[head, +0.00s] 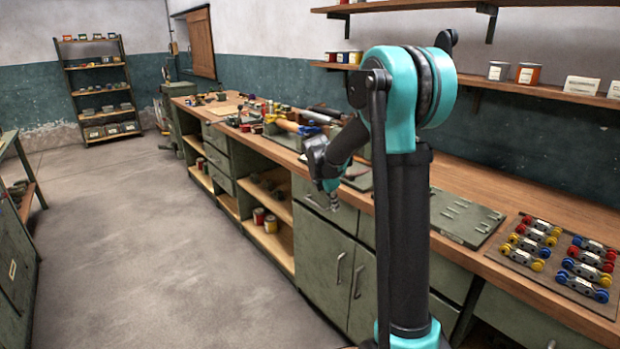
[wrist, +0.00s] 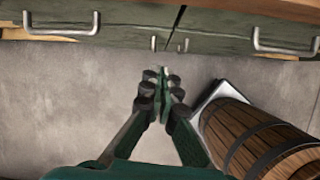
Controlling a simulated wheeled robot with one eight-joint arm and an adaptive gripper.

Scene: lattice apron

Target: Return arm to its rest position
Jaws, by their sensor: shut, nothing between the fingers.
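My arm (head: 405,200) stands in the middle of the head view, with its teal elbow raised and its forearm folded down toward the workbench front. My gripper (head: 333,202) hangs just in front of the green cabinets, below the worktop edge, partly small and hard to make out there. In the wrist view my gripper (wrist: 164,88) has its fingers together, with nothing between them. Grey floor lies under it and the drawer fronts lie beyond the fingertips.
The long wooden workbench (head: 455,262) runs along the wall, with metal handles on its cabinet fronts. A board of coloured links (head: 521,258) lies on its right part. A wooden barrel (wrist: 252,138) stands right of the fingers in the wrist view. Floor (head: 170,250) to the left is clear.

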